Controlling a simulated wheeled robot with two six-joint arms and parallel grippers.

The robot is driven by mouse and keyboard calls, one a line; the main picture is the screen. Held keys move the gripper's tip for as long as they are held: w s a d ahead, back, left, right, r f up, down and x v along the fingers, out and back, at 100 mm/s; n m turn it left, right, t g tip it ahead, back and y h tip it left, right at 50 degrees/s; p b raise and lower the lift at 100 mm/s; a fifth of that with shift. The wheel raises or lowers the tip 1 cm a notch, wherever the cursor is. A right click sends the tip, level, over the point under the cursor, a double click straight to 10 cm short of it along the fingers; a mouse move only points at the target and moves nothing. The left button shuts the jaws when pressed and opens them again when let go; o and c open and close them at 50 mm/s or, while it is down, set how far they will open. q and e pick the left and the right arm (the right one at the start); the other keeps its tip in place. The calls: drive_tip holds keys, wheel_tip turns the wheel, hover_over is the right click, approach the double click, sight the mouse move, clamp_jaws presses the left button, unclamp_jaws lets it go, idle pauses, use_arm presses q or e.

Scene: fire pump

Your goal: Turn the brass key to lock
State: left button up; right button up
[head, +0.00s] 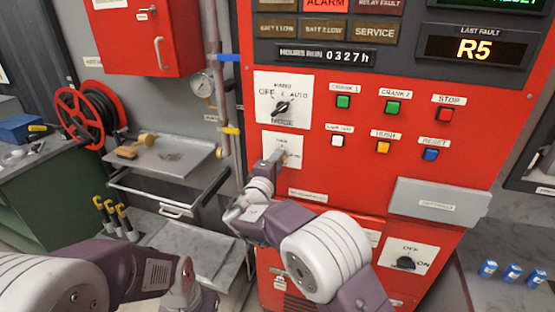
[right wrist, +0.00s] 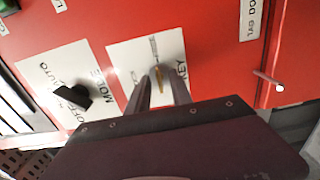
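The key plate (head: 296,140) is a white label on the red panel below the mode switch. My right gripper (head: 279,154) is at this plate and hides most of the key in the head view. In the right wrist view, the brass key (right wrist: 157,80) shows as a thin strip between my two right fingers (right wrist: 160,90), close to the plate marked KEY (right wrist: 126,62). I cannot tell whether the fingers touch it. My left arm shows at the lower left of the head view, but its fingers do not show.
The black mode switch (head: 281,108) sits just above the key plate, and is left of it in the right wrist view (right wrist: 74,96). Push buttons (head: 392,107) are to the right. A grey box (head: 438,203) juts out at lower right. A metal tray (head: 165,160) stands left.

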clamp_jaws()
drive_tip(key=shift+f, duration=0.1)
drive_tip(key=n, duration=1.7)
drive_tip(key=shift+n, duration=0.6)
